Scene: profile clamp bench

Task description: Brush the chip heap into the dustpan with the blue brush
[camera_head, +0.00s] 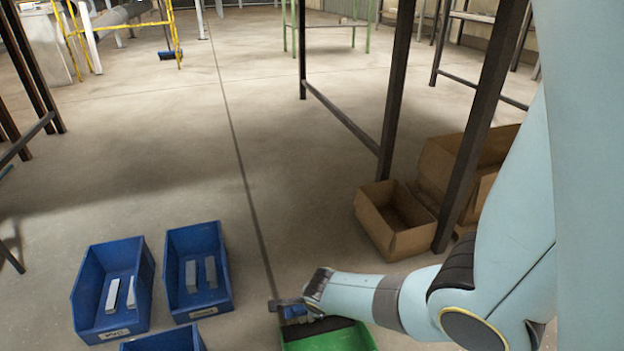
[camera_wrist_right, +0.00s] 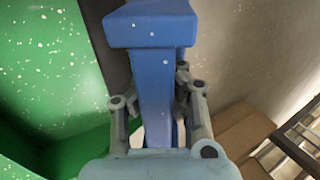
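The blue brush (camera_wrist_right: 152,70) fills the middle of the right wrist view. Its handle stands between the two fingers of my right gripper (camera_wrist_right: 156,98), which is shut on it. In the head view my right gripper (camera_head: 297,304) is at the bottom centre, and a bit of blue shows under it. A green container, apparently the dustpan (camera_head: 345,339), lies just below it and is cut by the frame edge. Its green walls (camera_wrist_right: 40,65) fill the left of the wrist view, with scattered pale specks like chips. No distinct chip heap can be made out. My left gripper is not in view.
Blue bins (camera_head: 138,318) with grey metal pieces stand at the lower left. Cardboard boxes (camera_head: 400,240) stand at the right beside dark rack legs (camera_head: 480,130). A yellow frame (camera_head: 165,20) stands far back left. The middle floor is clear.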

